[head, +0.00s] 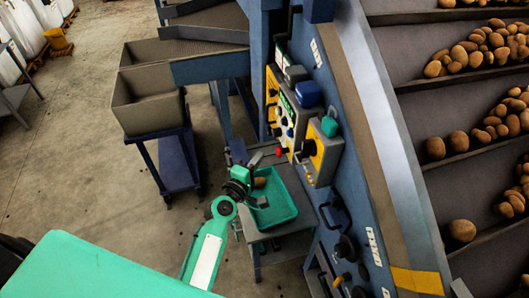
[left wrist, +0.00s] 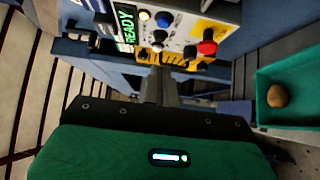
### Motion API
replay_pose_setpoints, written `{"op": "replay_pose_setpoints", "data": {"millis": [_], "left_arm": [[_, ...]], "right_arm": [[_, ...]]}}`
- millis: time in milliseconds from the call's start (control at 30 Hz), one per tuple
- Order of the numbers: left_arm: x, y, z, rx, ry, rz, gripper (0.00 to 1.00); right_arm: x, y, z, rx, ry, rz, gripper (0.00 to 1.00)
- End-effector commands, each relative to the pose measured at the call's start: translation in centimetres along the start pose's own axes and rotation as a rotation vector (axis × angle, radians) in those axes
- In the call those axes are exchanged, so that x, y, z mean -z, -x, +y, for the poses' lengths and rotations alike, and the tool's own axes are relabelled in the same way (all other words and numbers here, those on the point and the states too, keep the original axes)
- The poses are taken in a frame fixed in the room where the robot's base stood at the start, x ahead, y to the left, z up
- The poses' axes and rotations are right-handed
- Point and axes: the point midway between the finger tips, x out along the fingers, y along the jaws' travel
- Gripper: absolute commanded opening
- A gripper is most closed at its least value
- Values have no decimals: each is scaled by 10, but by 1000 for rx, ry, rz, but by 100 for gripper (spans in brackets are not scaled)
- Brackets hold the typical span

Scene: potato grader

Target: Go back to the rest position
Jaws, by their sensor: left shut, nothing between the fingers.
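My left arm reaches in from the lower left of the head view. My right gripper is not in view.
The teal tray (head: 277,212) holds a potato (head: 260,182) and stands on a small grey table (head: 285,230). The control panel (head: 290,113) has a lit READY display (left wrist: 124,27) and knobs. A potato conveyor (head: 420,105) fills the right. Open floor (head: 90,160) lies left.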

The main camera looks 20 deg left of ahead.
Motion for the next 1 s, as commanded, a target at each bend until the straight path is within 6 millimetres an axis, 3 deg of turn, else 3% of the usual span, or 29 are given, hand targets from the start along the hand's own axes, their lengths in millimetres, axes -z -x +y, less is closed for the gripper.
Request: {"op": "replay_pose_setpoints", "data": {"millis": [200,767,867,1000], "left_arm": [[0,13,0,-1,0,0,0],[0,14,0,1,-3,-2,0],[-6,20,-2,23,-51,-33,0],[-28,45,-12,122,-260,-165,0]], "right_arm": [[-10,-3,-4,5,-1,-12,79],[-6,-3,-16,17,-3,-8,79],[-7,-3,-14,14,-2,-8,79],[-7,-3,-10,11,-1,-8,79]]}}
